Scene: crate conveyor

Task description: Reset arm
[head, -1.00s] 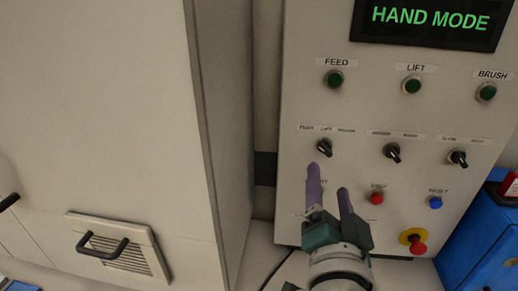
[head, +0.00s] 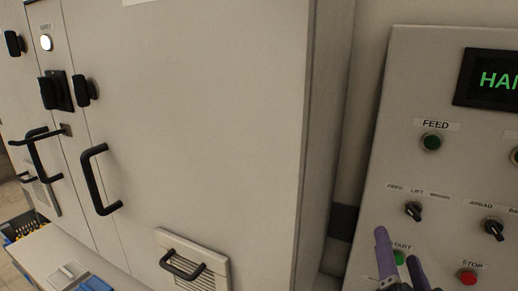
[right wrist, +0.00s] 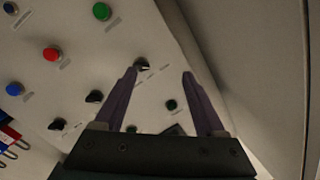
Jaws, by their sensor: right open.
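My right gripper (head: 396,245) is in the lower right of the head view, in front of the grey control panel (head: 415,75). Its two purple fingers are apart with nothing between them. One finger lies close beside the green START button (head: 398,257) in the picture; I cannot tell how far it is from the panel. The right wrist view shows the open fingers (right wrist: 160,74) over the panel (right wrist: 75,80), with a black selector knob (right wrist: 141,64) near the left fingertip. My left gripper is not in view.
A large pale cabinet (head: 215,120) with black handles (head: 97,180) fills the left and middle. Its corner stands left of the panel. The panel carries a green FEED button (head: 432,142), selector knobs (head: 413,211) and a red STOP button (head: 468,277). A display (head: 490,80) is cut off.

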